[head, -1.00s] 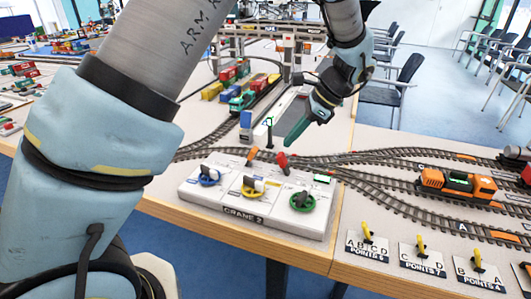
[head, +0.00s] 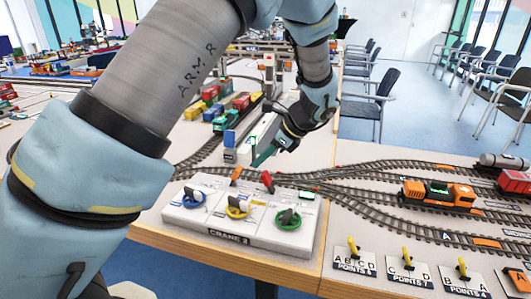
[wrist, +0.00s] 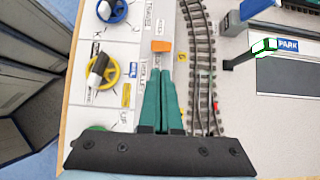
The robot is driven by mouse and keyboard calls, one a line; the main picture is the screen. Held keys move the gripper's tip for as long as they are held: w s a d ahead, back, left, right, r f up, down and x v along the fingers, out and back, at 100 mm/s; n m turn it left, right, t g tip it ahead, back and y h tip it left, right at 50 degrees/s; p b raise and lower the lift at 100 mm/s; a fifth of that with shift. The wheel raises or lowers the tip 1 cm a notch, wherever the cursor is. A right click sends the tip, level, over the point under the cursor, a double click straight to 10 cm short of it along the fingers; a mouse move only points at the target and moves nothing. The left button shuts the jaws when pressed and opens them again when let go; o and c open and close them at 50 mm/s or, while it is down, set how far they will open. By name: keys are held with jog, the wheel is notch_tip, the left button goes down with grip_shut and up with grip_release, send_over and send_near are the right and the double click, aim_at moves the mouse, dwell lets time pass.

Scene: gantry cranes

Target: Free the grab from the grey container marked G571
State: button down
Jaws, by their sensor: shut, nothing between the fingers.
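No container marked G571 and no grab can be made out in these views. The white CRANE 2 control panel (head: 228,236) has a blue wheel (head: 191,198), a yellow wheel (head: 238,207) and a green wheel (head: 288,219). An orange lever (head: 236,174) and a red lever (head: 267,181) stand at its back edge. My gripper (head: 259,162) is shut and empty, its green fingers pointing down just behind and above these levers. In the wrist view the fingers (wrist: 160,75) end just short of the orange lever (wrist: 162,46); the red lever is not visible there.
Curved track (wrist: 197,60) runs close behind the panel. An orange locomotive (head: 440,195) stands on the right. POINTS levers (head: 354,248) line the front right.

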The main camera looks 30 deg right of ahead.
aim_at(239, 168)
jog(key=shift+p+x, duration=0.4)
jog(key=shift+x, duration=2.3)
jog(key=shift+w+a+r+p, duration=0.1)
jog(key=shift+a+r+p, duration=0.1)
jog(key=shift+p, duration=0.25)
jog(key=shift+w+a+r+g+h+p, duration=0.15)
jog(key=shift+w+r+g+h+p, duration=0.05)
jog(key=shift+g+h+p, duration=0.3)
jog(key=shift+w+a+r+g+h+p, duration=0.3)
jog(key=shift+r+h+p, duration=0.1)
jog(key=shift+p, duration=0.3)
jog(key=shift+w+a+r+g+h+p, duration=0.3)
jog(key=shift+w+a+g+h+p, duration=0.3)
jog(key=shift+p, duration=0.35)
jog(key=shift+w+a+p, duration=0.45)
jog(key=shift+a+p, duration=0.05)
jog(key=shift+a, duration=0.05)
jog(key=shift+r, duration=0.15)
